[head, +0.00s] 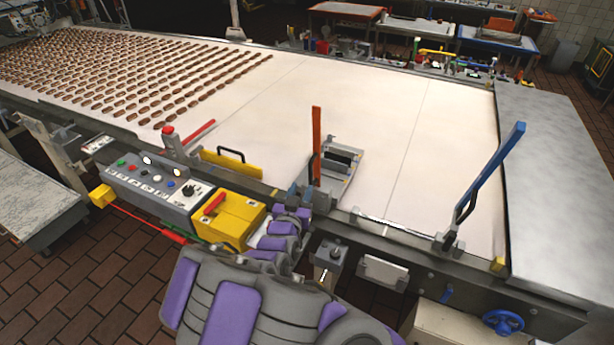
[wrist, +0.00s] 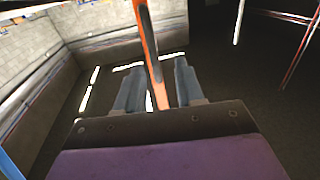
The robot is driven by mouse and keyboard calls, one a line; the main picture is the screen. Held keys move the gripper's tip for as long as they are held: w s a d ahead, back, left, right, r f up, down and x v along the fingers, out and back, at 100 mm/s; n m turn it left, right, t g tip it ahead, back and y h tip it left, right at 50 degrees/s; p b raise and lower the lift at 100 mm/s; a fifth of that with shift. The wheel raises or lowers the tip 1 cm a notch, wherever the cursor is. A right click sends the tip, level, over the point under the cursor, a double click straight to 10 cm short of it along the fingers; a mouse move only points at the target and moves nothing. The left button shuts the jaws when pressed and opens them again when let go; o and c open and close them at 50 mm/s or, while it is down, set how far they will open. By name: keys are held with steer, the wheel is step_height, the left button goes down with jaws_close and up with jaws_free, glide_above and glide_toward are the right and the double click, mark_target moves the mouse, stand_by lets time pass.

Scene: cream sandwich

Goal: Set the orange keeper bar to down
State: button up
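The orange keeper bar (head: 317,140) stands upright at the near edge of the white belt in the head view. My gripper (head: 306,194) is at the bar's lower part, at the end of my purple and grey arm. In the wrist view the orange bar (wrist: 147,42) runs between the two fingers of my gripper (wrist: 157,84). The fingers are apart, with a gap showing on both sides of the bar. The bar's base is partly hidden by my gripper in the head view.
A blue bar (head: 488,172) stands tilted at the right. A control panel (head: 153,186) and a yellow box (head: 232,217) are left of my gripper. A metal fixture (head: 340,165) lies behind the orange bar on the belt (head: 400,120). Brown pieces (head: 130,70) fill the belt's far left.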

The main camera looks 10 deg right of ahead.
mark_target(310, 177)
steer(key=x, duration=0.2)
steer(key=d+x, duration=0.1)
steer(key=x, duration=0.3)
steer(key=shift+s+d, duration=0.1)
steer(key=shift+d, duration=0.15)
steer(key=shift+w+a+b, duration=0.2)
steer(key=shift+w+b, duration=0.1)
steer(key=shift+w, duration=0.45)
steer(key=shift+d, duration=0.35)
steer(key=shift+a, duration=0.1)
jaws_close()
